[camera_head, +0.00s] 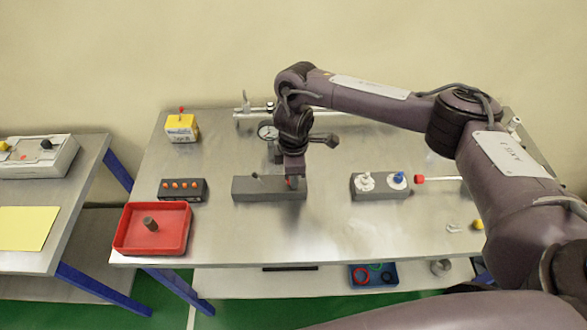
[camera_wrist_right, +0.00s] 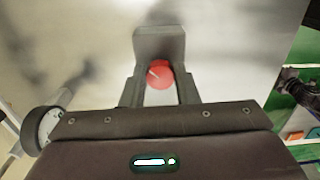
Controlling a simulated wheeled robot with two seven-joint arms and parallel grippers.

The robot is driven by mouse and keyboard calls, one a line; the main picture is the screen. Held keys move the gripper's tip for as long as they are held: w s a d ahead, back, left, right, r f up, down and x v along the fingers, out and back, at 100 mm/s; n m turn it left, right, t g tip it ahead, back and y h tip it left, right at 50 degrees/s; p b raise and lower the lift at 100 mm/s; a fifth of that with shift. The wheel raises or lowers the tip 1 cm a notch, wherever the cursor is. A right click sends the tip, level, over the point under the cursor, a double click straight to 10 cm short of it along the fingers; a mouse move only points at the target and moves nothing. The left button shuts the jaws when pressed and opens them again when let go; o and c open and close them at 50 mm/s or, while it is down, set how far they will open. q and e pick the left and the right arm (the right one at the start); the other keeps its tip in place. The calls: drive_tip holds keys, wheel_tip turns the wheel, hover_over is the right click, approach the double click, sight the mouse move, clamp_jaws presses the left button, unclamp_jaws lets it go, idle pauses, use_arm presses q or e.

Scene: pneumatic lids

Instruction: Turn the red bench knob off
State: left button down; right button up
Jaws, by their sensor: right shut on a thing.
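The red bench knob (camera_head: 290,183) sits at the right part of a long dark grey block (camera_head: 255,190) in the middle of the metal bench. My right gripper (camera_head: 294,180) reaches down over it and hides most of it. In the right wrist view the round red knob (camera_wrist_right: 161,73) lies between the two fingers of my right gripper (camera_wrist_right: 160,84), which is shut on it. A pale pointer mark shows on the knob's face. The grey block (camera_wrist_right: 158,42) extends beyond it. My left gripper is not in view.
A block with white and blue knobs (camera_head: 381,185) stands to the right. A red tray (camera_head: 125,232), a box with orange buttons (camera_head: 183,190) and a yellow box (camera_head: 181,127) are to the left. A pressure gauge (camera_head: 266,131) stands behind the grey block.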

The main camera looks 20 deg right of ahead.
drive_tip(key=shift+w+r+m, duration=0.1)
drive_tip(key=shift+r+m, duration=0.05)
drive_tip(key=shift+m, duration=0.15)
drive_tip(key=o, duration=1)
drive_tip(key=shift+c, duration=0.2)
wheel_tip(320, 180, up, 8)
drive_tip(key=shift+f+p, duration=0.15)
drive_tip(key=shift+p, duration=0.35)
